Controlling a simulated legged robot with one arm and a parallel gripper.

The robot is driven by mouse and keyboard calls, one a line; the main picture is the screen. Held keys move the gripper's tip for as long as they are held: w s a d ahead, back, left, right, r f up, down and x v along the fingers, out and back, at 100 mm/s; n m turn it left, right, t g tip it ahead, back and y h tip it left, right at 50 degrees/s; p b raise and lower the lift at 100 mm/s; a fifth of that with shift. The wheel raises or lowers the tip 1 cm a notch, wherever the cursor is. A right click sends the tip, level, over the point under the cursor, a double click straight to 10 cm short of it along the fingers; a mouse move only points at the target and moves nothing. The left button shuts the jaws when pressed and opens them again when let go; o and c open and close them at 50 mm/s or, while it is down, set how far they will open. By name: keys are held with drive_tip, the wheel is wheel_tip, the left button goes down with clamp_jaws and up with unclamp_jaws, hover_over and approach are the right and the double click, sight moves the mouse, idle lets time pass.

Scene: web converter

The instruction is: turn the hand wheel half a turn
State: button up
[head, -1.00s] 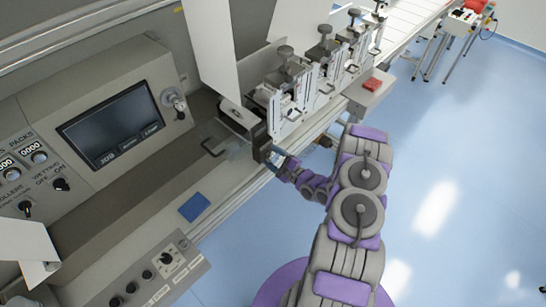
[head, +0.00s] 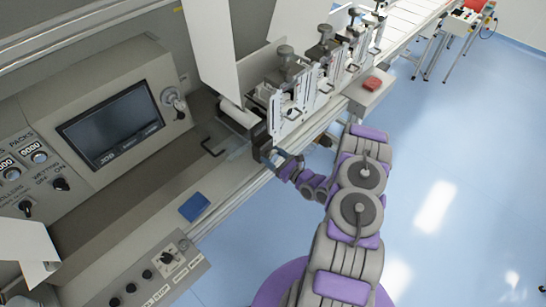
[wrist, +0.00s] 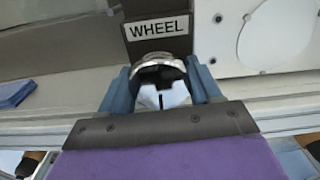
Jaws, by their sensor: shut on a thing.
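The hand wheel (wrist: 158,62) shows in the wrist view as a shiny metal rim with dark and pale parts inside it, just below a dark block with a label reading WHEEL (wrist: 157,29). My gripper (wrist: 161,82) has its two blue fingers on either side of the wheel, shut on it. In the head view my gripper (head: 264,151) is at the front edge of the machine, below the row of clamp units. The wheel cannot be made out there.
A screen panel (head: 110,125) and a control box with knobs (head: 160,270) are at the left. A blue pad (head: 194,207) lies on the ledge.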

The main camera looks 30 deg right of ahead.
drive_tip(key=shift+f+m, duration=0.1)
drive_tip(key=shift+m, duration=0.2)
idle(0.4)
drive_tip(key=o, duration=1.1)
drive_tip(key=shift+d, duration=0.15)
drive_tip(key=shift+c, duration=0.2)
drive_tip(key=v, duration=1.7)
drive_tip(key=shift+s, duration=0.15)
